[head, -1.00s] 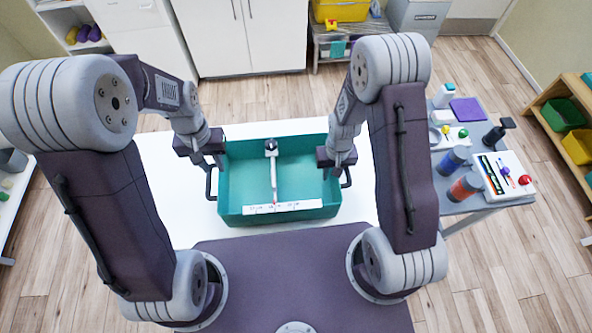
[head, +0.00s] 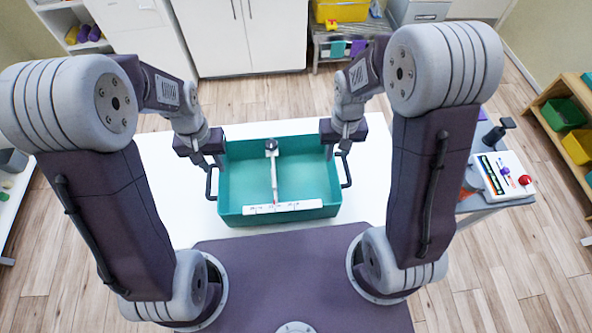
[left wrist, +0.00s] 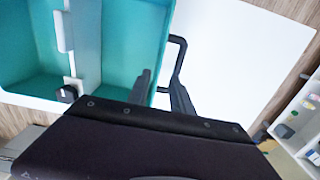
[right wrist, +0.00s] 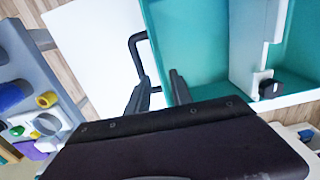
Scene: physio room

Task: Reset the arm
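A teal open bin (head: 232,190) with a black loop handle on each side stands on the white table. Whether any finger touches a handle cannot be told.
White cabinets (head: 240,40) stand behind. A wooden shelf (head: 560,140) with bins is at far right. The white table around the bin is bare.

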